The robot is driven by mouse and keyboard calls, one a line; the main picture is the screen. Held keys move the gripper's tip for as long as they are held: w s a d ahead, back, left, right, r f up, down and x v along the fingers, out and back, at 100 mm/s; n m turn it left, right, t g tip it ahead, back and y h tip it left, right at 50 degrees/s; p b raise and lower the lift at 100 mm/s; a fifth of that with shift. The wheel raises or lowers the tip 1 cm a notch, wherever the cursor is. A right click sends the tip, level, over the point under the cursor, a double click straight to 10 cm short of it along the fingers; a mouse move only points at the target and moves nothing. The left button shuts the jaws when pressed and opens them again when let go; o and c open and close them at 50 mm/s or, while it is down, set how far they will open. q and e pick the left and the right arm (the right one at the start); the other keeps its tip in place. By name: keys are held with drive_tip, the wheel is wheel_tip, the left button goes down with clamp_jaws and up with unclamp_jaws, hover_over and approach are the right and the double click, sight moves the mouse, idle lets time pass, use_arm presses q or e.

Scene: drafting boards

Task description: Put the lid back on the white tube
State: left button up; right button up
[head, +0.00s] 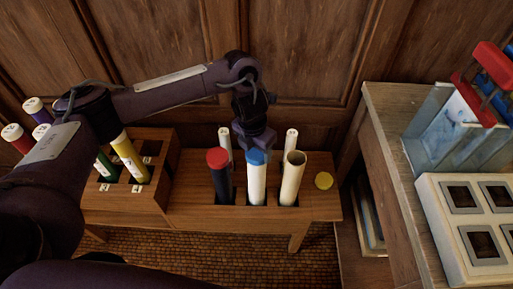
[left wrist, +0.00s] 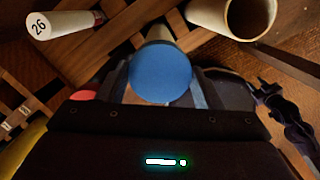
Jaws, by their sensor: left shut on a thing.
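The white tube (head: 257,187) stands upright in the wooden rack. The blue lid (head: 256,157) is at its top, and no gap shows between them from the head; I cannot tell if it is fully seated. My left gripper (head: 253,146) is shut on the blue lid, reaching it from behind. In the left wrist view the blue lid (left wrist: 160,73) sits between the fingers, with a pale piece of tube (left wrist: 159,33) showing beyond it.
A dark tube with a red lid (head: 218,158) stands left of the white tube, an open cream tube (head: 291,182) right. A yellow lid (head: 323,181) lies on the rack's right end. Thin white rolls (head: 291,140) stand behind. A numbered-tube block (head: 157,150) is left, a side table (head: 385,110) right.

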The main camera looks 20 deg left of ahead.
use_arm(q)
drive_tip(key=o, duration=1.4)
drive_tip(key=shift+c, duration=0.2)
